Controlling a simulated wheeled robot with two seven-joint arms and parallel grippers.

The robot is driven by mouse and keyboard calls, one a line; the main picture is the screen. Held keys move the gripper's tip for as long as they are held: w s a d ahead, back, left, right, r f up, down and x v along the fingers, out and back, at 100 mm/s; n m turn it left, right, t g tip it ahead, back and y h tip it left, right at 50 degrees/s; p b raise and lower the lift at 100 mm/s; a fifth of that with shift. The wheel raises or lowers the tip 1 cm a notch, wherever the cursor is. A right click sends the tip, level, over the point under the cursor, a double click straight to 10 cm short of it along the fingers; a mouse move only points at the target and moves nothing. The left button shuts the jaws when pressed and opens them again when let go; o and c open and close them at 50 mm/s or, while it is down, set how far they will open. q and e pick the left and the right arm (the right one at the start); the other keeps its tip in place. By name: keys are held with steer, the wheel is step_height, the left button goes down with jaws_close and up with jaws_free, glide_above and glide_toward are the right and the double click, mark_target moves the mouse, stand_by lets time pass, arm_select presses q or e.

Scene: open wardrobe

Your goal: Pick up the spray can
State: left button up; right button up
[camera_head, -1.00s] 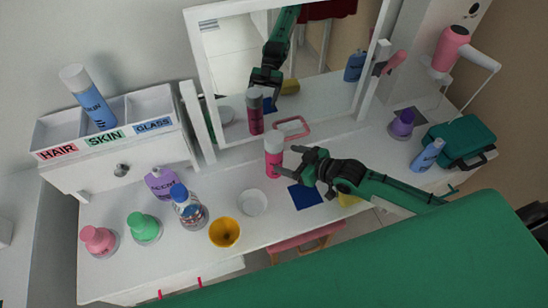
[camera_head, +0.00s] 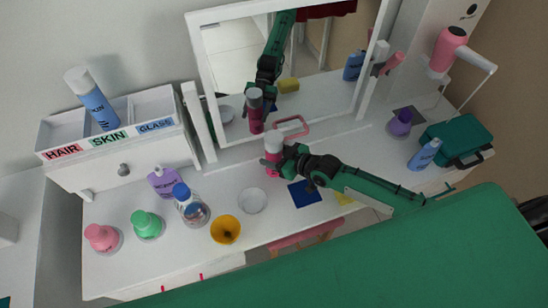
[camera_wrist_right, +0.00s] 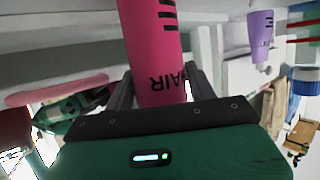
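The spray can (camera_head: 274,146) is pink with a pale cap and stands upright on the white table in front of the mirror. In the wrist view the right gripper (camera_wrist_right: 160,92) looks open, with a thin gap between the can and the right-hand finger. My left gripper is not in view.
The mirror (camera_head: 300,95) stands behind the can and reflects the arm. A white bowl (camera_head: 253,201), yellow cup (camera_head: 226,229), blue square (camera_head: 304,194) and several bottles lie around the front. A box labelled HAIR, SKIN, GLASS (camera_head: 125,142) holds a blue can. A teal case (camera_head: 458,142) is at right.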

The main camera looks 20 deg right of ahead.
steer(key=c, duration=0.7)
steer(key=shift+c, duration=0.2)
steer(key=shift+r, duration=0.15)
